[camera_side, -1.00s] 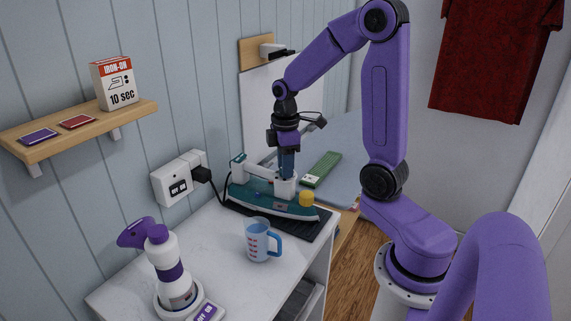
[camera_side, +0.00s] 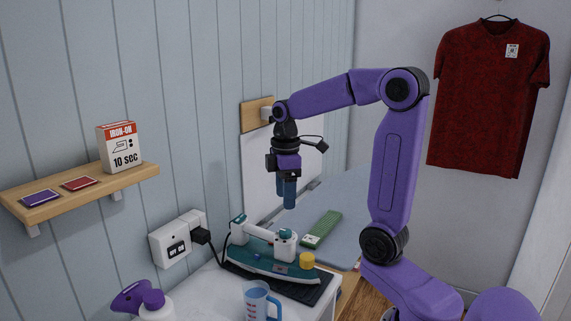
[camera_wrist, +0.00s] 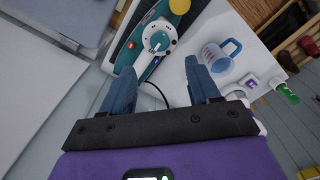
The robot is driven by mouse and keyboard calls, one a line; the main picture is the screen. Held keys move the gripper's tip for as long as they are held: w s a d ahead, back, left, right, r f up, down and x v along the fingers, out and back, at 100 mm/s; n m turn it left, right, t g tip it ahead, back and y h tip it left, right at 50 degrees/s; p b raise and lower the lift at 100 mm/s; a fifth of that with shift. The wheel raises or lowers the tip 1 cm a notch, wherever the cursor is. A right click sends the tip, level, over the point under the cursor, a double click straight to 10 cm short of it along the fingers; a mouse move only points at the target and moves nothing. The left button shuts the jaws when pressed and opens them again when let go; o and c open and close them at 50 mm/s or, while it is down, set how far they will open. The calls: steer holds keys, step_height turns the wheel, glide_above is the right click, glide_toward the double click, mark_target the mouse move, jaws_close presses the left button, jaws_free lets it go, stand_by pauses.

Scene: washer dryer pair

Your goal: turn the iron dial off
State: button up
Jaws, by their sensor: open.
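The iron (camera_side: 272,266), teal and white, lies on a dark mat below my gripper in the side view. Its dial (camera_wrist: 158,41) shows in the wrist view as a round white knob with a pointer and small markings, too small to read. In the side view the dial (camera_side: 286,240) appears as a white upright part with a teal top. My gripper (camera_side: 285,206) points down above the dial, apart from it. In the wrist view my gripper (camera_wrist: 160,67) is open and empty, its blue fingers spread with the dial seen beyond and between their tips.
A blue measuring cup (camera_side: 258,300) stands in front of the iron. A wall outlet (camera_side: 180,241) with a plugged black cord is to the left. A green slotted piece (camera_side: 321,229) lies behind. A shelf (camera_side: 75,190) holds a box (camera_side: 121,148). Air around my gripper is clear.

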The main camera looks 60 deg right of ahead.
step_height(320, 180, up, 8)
stand_by(0.7)
steer(key=s+a+f+n, duration=0.1)
steer(key=s+a+f, duration=0.25)
steer(key=a, duration=0.35)
steer(key=s+a+f+n, duration=0.1)
steer(key=s+a+f, duration=0.25)
steer(key=a, duration=0.25)
steer(key=s+a+f, duration=0.2)
steer(key=s+f, duration=0.2)
steer(key=s, duration=0.2)
steer(key=s+a+f+n, duration=0.1)
steer(key=s+a+f, duration=0.1)
steer(key=s+f, duration=0.2)
steer(key=s, duration=0.3)
steer(key=shift+s, duration=0.2)
